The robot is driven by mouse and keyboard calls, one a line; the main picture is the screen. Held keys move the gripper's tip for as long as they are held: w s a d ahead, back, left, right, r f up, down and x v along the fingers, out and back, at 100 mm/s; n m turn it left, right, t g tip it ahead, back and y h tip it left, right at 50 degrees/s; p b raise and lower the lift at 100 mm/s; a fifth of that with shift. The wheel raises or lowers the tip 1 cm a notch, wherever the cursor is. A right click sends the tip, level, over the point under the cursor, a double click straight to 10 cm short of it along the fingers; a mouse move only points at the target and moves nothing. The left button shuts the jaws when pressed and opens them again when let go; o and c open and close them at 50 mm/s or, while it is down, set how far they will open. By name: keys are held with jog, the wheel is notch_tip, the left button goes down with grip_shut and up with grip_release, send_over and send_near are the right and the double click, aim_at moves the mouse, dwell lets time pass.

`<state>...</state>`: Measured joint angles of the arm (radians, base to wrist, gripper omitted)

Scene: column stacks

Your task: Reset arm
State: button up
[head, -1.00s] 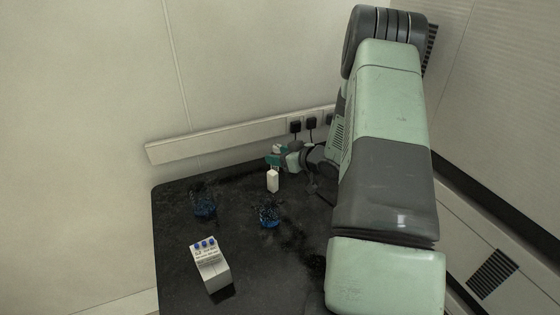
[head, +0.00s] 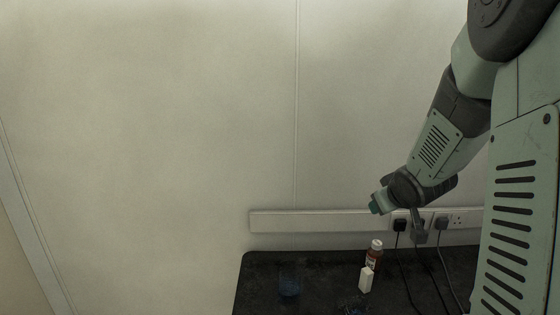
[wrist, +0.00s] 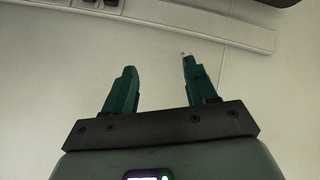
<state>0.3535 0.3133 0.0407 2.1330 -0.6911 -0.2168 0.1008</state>
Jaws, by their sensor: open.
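My gripper (wrist: 158,85) is open and empty in the wrist view. Its two teal fingers stand apart with only pale wall between and beyond them. In the head view my gripper (head: 375,208) shows small at the end of my arm, in front of the wall trunking. It is above the back of the dark table (head: 262,268) and touches nothing that I can see.
On the table are a brown bottle with a white cap (head: 374,255), a white block (head: 366,280) and a blue glass beaker (head: 290,283). Another dark glass item (head: 356,305) is cut by the lower edge. Plugs with hanging cables (head: 400,224) are on the wall trunking (head: 310,221).

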jog(key=s+a+r+m+g+h, duration=0.1)
jog(key=s+a+r, duration=0.1)
jog(key=s+r, duration=0.25)
jog(key=s+a+r+g, duration=0.1)
jog(key=s+a+r, duration=0.25)
jog(key=s, duration=0.25)
jog(key=s+a+r+m+g+y, duration=0.1)
jog(key=s+a, duration=0.3)
jog(key=s, duration=0.6)
jog(key=s+a+r+g+y, duration=0.1)
jog(key=s+a, duration=0.3)
jog(key=s, duration=0.6)
jog(key=shift+s+a+r+m, duration=0.15)
jog(key=shift+s+r+m, duration=0.25)
jog(key=shift+r, duration=0.05)
